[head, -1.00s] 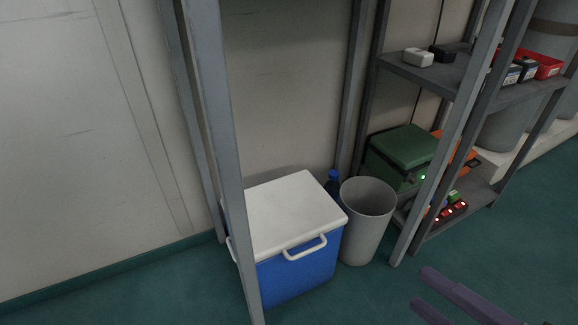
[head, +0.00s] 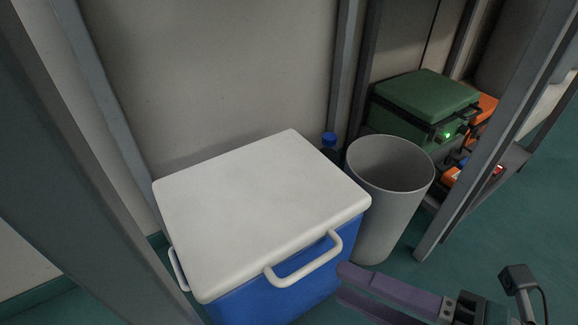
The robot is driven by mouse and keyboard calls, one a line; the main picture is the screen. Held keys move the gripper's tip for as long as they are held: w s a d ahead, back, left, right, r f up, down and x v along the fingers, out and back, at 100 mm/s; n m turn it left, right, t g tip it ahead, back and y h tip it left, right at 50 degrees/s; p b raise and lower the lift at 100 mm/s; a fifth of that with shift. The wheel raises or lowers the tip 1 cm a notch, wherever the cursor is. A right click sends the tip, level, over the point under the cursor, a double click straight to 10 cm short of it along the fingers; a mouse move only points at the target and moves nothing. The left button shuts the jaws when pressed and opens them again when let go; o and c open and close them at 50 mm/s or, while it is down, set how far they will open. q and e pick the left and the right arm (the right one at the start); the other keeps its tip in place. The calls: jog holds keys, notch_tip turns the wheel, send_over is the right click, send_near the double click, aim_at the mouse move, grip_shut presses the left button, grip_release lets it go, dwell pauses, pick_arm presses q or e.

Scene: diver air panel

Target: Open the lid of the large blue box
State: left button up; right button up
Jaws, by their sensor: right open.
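The large blue box (head: 285,296) stands on the floor at the lower middle of the head view. Its white lid (head: 255,205) is closed flat on top. A white handle (head: 305,264) sticks out at its front, and another white handle (head: 178,269) shows at its left side. My right gripper (head: 340,282) comes in from the lower right. Its two purple fingers are apart and empty, with the tips close to the box's right front side. I cannot tell whether they touch it. My left gripper is out of view.
A grey bin (head: 392,200) stands right of the box, with a blue-capped bottle (head: 329,147) behind. A grey shelf post (head: 85,180) rises at the left and another post (head: 490,150) at the right. A green case (head: 425,105) sits on the low shelf. Floor at lower right is free.

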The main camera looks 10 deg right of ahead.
aim_at(317, 267)
jog(key=b+x, duration=0.1)
jog(key=x, duration=0.3)
jog(key=shift+w+a+f, duration=0.1)
jog(key=shift+w, duration=0.15)
jog(key=shift+w, duration=0.1)
grip_shut()
dwell(1.1)
